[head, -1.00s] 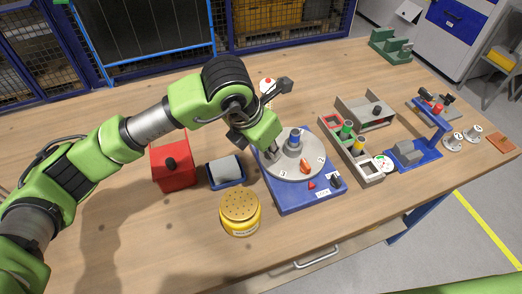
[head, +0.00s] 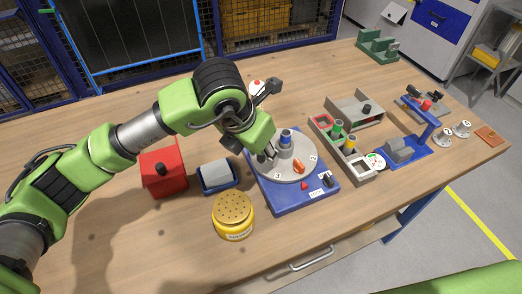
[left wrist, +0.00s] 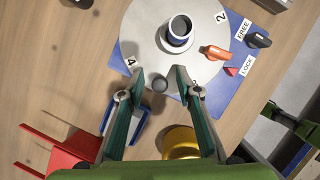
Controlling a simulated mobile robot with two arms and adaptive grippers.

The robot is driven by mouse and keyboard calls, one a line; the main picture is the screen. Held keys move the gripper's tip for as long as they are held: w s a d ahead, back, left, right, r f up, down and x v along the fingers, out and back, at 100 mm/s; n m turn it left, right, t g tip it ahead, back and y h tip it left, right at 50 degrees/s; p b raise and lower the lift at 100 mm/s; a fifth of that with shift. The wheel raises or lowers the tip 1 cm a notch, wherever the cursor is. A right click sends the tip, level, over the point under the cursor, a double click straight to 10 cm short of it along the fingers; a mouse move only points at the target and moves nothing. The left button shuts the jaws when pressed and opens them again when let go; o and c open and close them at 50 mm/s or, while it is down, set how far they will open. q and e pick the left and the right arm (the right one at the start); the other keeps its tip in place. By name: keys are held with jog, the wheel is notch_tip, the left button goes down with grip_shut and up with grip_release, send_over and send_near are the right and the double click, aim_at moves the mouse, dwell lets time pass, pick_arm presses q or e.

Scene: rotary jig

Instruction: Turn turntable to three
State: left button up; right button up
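The turntable is a grey disc (head: 296,174) on a blue base (head: 290,204). It carries a dark blue-and-grey cylinder (head: 285,142), also seen in the left wrist view (left wrist: 179,34), and an orange-red piece (head: 299,166). Number labels sit around the disc; a 4 and a 2 read in the left wrist view. A black knob (left wrist: 259,40) stands by the FREE and LOCK labels; a red triangle is near LOCK. My right gripper is not seen.
A red box (head: 164,176), a blue tray (head: 219,187) and a yellow jar (head: 233,215) stand left of the turntable. A grey bin rack (head: 338,148) and a blue fixture (head: 412,151) stand to its right. The table's front is mostly clear.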

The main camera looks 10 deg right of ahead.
pick_arm(q)
jog(key=shift+r, duration=0.15)
jog(key=v, duration=1.1)
jog(key=shift+s+a+r, duration=0.15)
jog(key=shift+r, duration=0.15)
